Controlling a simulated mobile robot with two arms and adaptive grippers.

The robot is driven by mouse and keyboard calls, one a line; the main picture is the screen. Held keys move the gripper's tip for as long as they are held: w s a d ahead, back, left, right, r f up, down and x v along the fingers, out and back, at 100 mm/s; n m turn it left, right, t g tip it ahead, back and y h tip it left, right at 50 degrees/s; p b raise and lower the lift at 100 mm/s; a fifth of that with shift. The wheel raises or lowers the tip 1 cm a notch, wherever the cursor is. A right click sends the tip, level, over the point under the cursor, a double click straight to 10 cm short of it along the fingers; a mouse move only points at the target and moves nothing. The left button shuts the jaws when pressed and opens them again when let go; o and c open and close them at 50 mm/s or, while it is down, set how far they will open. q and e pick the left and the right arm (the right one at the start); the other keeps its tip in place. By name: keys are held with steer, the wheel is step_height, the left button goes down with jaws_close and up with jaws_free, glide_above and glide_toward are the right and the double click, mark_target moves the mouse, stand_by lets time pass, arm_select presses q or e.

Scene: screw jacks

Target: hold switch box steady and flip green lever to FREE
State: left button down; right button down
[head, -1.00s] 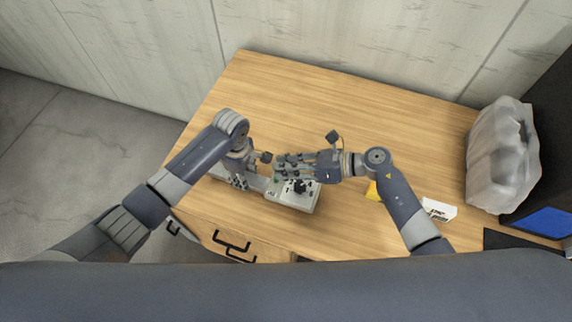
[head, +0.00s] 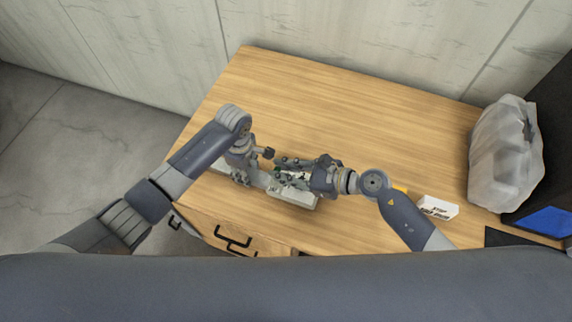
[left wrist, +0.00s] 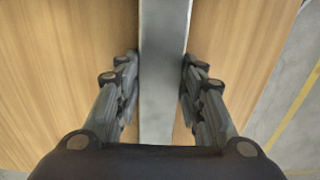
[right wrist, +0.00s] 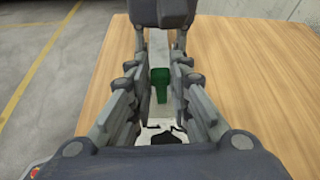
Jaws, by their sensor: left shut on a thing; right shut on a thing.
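The switch box (head: 292,199) is a pale grey-green box near the table's front edge, with a flat grey bar running left from it. My left gripper (head: 242,180) is shut on that bar; the bar (left wrist: 162,80) passes between its fingers in the left wrist view. My right gripper (head: 285,170) is over the box. The right wrist view shows the green lever (right wrist: 159,84) upright between its fingers, and the gripper is shut on it. The box's marked face (right wrist: 158,131) is partly hidden by the gripper, so its lettering cannot be read.
The wooden table (head: 340,110) is clear behind the arms. A white block with black print (head: 437,207) and a yellow thing (head: 400,188) lie to the right. A wrapped translucent bundle (head: 502,155) and a blue item (head: 549,221) are at the far right.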

steer(key=shift+s+a+f+n+t+h, duration=0.15)
steer(key=shift+s+a+n+t+h, duration=0.05)
steer(key=shift+s+n+t, duration=0.4)
steer(key=shift+s+a+f+n+t+h, duration=0.2)
steer(key=shift+s+n+t, duration=0.15)
steer(key=shift+n, duration=0.35)
steer(key=c, duration=1.5)
jaws_free()
steer(key=shift+d+r, duration=0.1)
steer(key=v, duration=1.2)
arm_select(q)
steer(key=c, duration=1)
jaws_free()
steer(key=shift+o, duration=0.2)
